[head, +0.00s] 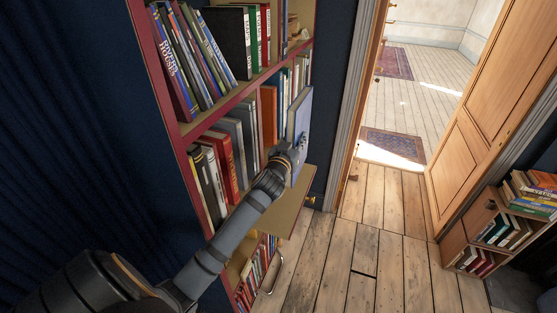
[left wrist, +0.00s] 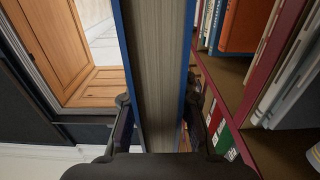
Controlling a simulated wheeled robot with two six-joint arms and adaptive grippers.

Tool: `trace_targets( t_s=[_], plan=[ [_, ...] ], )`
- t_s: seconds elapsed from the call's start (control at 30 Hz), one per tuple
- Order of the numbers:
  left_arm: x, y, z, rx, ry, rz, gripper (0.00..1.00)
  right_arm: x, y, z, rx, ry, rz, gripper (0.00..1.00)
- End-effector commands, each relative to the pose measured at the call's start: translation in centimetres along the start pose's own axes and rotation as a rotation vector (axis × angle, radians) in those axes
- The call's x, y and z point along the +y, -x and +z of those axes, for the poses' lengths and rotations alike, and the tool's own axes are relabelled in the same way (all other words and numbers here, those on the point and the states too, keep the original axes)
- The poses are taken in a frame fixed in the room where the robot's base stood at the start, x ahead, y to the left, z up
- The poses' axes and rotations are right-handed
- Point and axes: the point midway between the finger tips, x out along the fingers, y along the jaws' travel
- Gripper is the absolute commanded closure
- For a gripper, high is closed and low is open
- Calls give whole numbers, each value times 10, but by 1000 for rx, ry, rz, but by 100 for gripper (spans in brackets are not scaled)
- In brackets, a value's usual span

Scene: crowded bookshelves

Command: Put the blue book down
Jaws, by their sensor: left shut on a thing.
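The blue book (head: 299,133) is upright in the head view, at the right end of the middle shelf of the red-edged bookcase. My left gripper (head: 291,156) is at its lower part and shut on it. In the left wrist view the blue book (left wrist: 160,70) stands between the two fingers of the left gripper (left wrist: 160,125), its page edges facing the camera and a blue cover on each side. Whether its bottom touches a shelf is hidden. My right gripper is not in view.
The bookcase (head: 160,75) holds crowded rows of books. A wooden board (head: 290,200) juts out below the blue book. An open door (head: 485,100) and doorway lie to the right. A low shelf with books (head: 462,258) stands at far right. The wooden floor (head: 350,255) is clear.

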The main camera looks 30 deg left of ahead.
Motion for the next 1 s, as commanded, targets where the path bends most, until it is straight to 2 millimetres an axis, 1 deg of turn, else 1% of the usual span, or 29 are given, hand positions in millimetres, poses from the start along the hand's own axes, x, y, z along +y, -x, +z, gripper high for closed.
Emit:
trace_targets(
  t_s=[0.03,0.1,0.2,0.3,0.5,0.57,0.63,0.7,0.8,1.0],
  plan=[
    [-10,6,4,2,-12,3,100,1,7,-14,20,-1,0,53],
    [-19,10,19,2,-10,4,100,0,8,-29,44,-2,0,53],
    [-30,16,35,4,-7,4,100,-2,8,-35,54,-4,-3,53],
    [-37,19,45,6,-4,4,100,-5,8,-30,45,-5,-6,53],
    [-41,21,50,8,0,3,100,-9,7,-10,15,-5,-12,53],
    [-44,22,55,5,-3,3,100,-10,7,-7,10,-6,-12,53],
    [-48,24,64,3,-1,3,100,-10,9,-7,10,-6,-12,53],
    [-47,24,75,2,2,3,100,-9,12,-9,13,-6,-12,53],
    [-47,24,86,5,3,3,100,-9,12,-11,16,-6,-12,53],
    [-47,24,88,7,1,4,100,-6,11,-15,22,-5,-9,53]
  ],
)
